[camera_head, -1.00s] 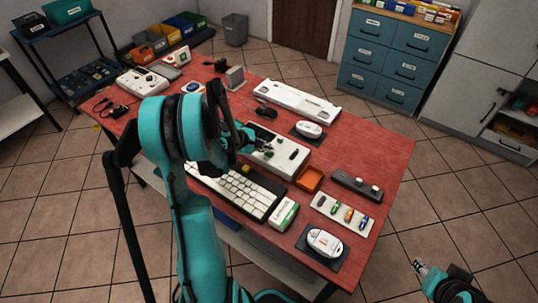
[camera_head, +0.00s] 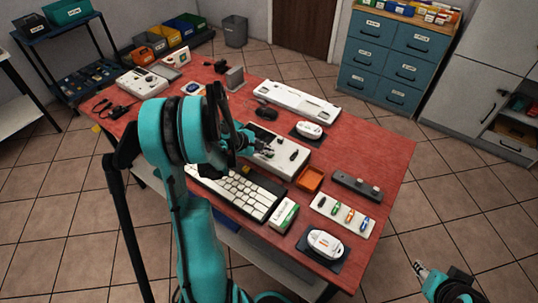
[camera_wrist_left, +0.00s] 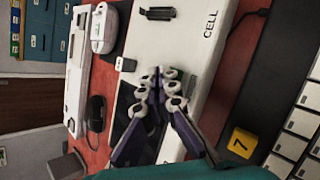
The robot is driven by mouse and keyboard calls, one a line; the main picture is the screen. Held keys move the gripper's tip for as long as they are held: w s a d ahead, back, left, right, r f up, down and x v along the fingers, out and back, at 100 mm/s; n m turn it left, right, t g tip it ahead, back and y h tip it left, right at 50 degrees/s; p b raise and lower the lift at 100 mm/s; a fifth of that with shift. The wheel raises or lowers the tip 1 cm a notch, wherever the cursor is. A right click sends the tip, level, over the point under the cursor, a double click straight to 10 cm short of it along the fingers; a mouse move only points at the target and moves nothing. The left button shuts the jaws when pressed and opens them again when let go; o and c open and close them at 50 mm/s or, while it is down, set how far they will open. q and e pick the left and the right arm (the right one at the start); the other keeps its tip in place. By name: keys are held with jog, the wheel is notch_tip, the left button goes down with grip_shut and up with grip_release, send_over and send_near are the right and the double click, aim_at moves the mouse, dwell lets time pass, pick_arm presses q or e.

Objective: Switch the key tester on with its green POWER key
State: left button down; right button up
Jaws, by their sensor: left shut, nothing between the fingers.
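A white box device marked CELL (camera_wrist_left: 208,35) lies under my left gripper in the left wrist view. It also shows mid-table in the head view (camera_head: 287,166), with a dark panel and small dark parts on top. I cannot tell for sure whether it is the key tester. My right gripper (camera_head: 421,268) is off the table at lower right, too small to judge.
A keyboard (camera_head: 238,190) lies in front of the device, with a yellow key marked 7 (camera_wrist_left: 242,143) between them. An orange tray (camera_head: 310,179) and white box (camera_head: 284,215) are nearby. A long white unit (camera_head: 297,100) and a mouse (camera_head: 266,112) lie behind.

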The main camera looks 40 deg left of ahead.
pick_arm(q)
jog(key=shift+f, duration=0.15)
jog(key=shift+r, duration=0.2)
jog(key=shift+r+p, duration=0.5)
jog(key=shift+r, duration=0.25)
notch_tip(320, 180, up, 6)
jog(key=p, duration=0.4)
dwell(0.4)
